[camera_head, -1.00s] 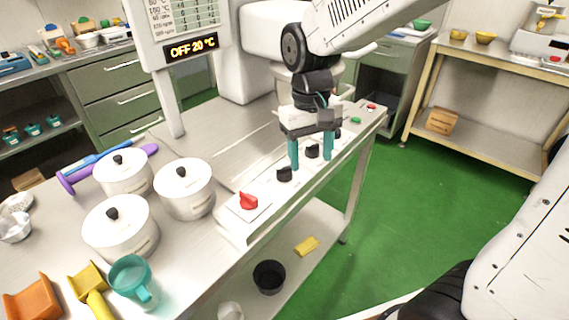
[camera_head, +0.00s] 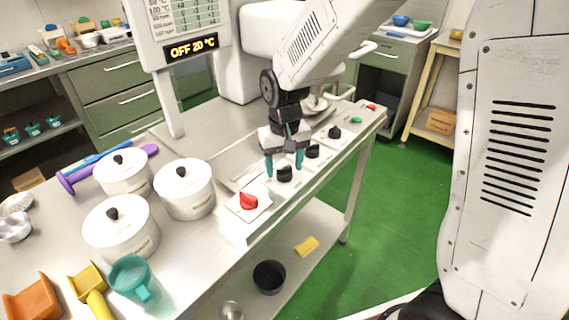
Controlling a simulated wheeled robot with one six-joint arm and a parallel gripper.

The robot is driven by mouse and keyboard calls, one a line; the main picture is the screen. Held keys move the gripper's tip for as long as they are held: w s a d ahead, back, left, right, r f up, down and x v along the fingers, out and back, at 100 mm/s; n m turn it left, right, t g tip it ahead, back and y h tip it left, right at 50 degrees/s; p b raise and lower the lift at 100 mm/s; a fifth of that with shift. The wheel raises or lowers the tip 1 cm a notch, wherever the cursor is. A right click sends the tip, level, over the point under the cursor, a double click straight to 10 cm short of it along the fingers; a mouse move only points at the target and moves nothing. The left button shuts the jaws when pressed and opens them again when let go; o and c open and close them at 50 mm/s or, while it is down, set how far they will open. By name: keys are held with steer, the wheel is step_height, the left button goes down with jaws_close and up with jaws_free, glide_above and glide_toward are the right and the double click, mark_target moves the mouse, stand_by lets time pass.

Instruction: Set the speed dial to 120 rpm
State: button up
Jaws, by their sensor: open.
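My gripper (camera_head: 284,172) points down over the control panel (camera_head: 238,229) on the table's front edge. Its two teal fingers are apart, one on each side of the nearest black dial (camera_head: 285,175). I cannot tell whether they touch it. A middle black dial (camera_head: 312,152) and a far black dial (camera_head: 334,132) stand further along the panel, clear of the fingers. The panel's labels are too small to read, so I cannot tell which dial is the speed dial or its setting. The display (camera_head: 191,47) reads "OFF 20 °C".
A red knob (camera_head: 249,201) sits just left of the gripper. A green button (camera_head: 356,119) and a red button (camera_head: 371,107) are at the panel's far end. White lidded pots (camera_head: 185,190) and a teal jug (camera_head: 133,281) stand on the left. Green floor lies open at right.

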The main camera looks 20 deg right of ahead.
steer(key=c, duration=1)
steer(key=shift+m, duration=0.4)
steer(key=m, duration=0.4)
steer(key=shift+m, duration=0.4)
steer(key=m, duration=0.6)
steer(key=o, duration=1)
